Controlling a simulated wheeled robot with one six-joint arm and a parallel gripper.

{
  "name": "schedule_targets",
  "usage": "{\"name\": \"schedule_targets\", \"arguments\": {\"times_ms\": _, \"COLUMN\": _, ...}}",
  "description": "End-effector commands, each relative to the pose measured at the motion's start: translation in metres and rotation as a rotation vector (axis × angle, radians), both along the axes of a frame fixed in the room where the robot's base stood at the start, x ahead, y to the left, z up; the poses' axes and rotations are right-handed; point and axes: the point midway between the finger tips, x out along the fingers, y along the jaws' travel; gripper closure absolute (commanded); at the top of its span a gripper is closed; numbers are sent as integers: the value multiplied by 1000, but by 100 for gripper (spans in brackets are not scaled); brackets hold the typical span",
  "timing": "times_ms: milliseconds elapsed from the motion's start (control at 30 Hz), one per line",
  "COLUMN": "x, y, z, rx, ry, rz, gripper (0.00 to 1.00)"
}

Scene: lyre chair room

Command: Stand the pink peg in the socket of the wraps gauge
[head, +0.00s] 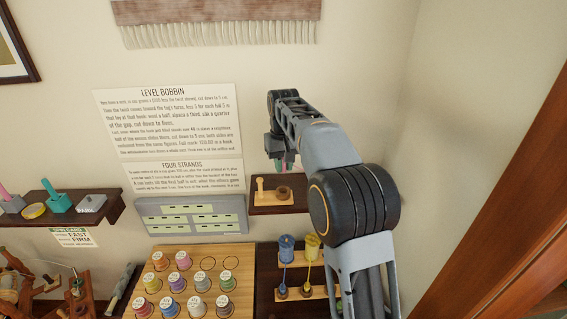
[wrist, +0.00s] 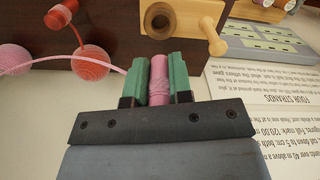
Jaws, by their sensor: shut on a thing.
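My gripper (wrist: 158,82) is shut on the pink peg (wrist: 158,75), which sits between its green fingertips in the wrist view. The wooden wraps gauge (wrist: 200,22) lies just past the peg's far end, with a dark round opening near its middle and a round post end facing the camera. I cannot tell whether the peg touches the gauge. In the head view my gripper (head: 273,152) hangs above the small dark shelf, where the gauge (head: 268,194) stands. The peg is not clear in that view.
A grey panel (head: 190,216) is beside the shelf. Below are spools on a board (head: 237,258) and blue and yellow bobbins.

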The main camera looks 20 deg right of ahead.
Motion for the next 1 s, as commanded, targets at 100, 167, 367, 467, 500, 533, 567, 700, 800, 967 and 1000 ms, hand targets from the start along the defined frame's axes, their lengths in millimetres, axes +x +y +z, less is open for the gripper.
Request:
{"name": "schedule_targets", "arguments": {"times_ms": 100, "x": 0, "y": 0, "z": 0, "rx": 0, "ry": 0, "rz": 0, "gripper": 100}}
{"name": "schedule_targets", "arguments": {"times_ms": 167, "x": -1, "y": 0, "z": 0, "rx": 0, "ry": 0, "rz": 0, "gripper": 100}}
{"name": "schedule_targets", "arguments": {"times_ms": 367, "x": -2, "y": -1, "z": -5, "rx": 0, "ry": 0, "rz": -1, "gripper": 100}}
{"name": "schedule_targets", "arguments": {"times_ms": 467, "x": -2, "y": -1, "z": -11, "rx": 0, "ry": 0, "rz": -2, "gripper": 100}}
{"name": "schedule_targets", "arguments": {"times_ms": 500, "x": -2, "y": -1, "z": -14, "rx": 0, "ry": 0, "rz": -2, "gripper": 100}}
{"name": "schedule_targets", "arguments": {"times_ms": 533, "x": -2, "y": -1, "z": -16, "rx": 0, "ry": 0, "rz": -2, "gripper": 100}}
{"name": "schedule_targets", "arguments": {"times_ms": 567, "x": -2, "y": -1, "z": -19, "rx": 0, "ry": 0, "rz": -2, "gripper": 100}}
{"name": "schedule_targets", "arguments": {"times_ms": 700, "x": -2, "y": -1, "z": -30, "rx": 0, "ry": 0, "rz": -2, "gripper": 100}}
{"name": "schedule_targets", "arguments": {"times_ms": 800, "x": -2, "y": -1, "z": -40, "rx": 0, "ry": 0, "rz": -2, "gripper": 100}}
{"name": "schedule_targets", "arguments": {"times_ms": 967, "x": -2, "y": -1, "z": -52, "rx": 0, "ry": -1, "rz": -2, "gripper": 100}}
{"name": "schedule_targets", "arguments": {"times_ms": 1000, "x": -2, "y": -1, "z": -54, "rx": 0, "ry": -1, "rz": -2, "gripper": 100}}
